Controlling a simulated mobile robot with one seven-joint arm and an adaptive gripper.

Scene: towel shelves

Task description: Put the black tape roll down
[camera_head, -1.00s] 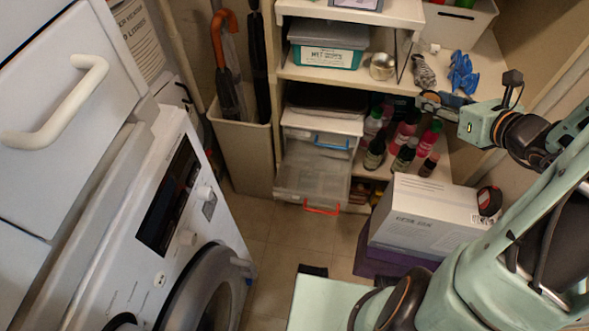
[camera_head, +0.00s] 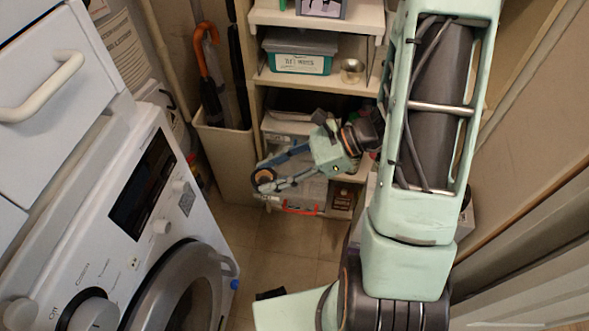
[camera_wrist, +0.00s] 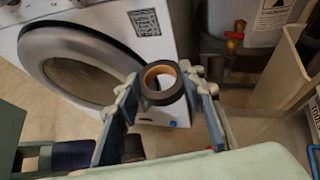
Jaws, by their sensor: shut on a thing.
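The black tape roll (camera_wrist: 162,83) has an orange-brown inner ring. In the wrist view it sits between the two fingertips of my gripper (camera_wrist: 163,90), which is shut on it. The roll also shows in the head view (camera_head: 263,178), held in the air by my gripper (camera_head: 265,182) in front of the clear drawers, left of my arm. Nothing shows beneath the roll close by; the floor is below.
The white washing machine (camera_head: 150,215) stands at the left with its round door. A beige bin with umbrellas (camera_head: 228,150) stands beside the shelves. My arm hides much of the right side.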

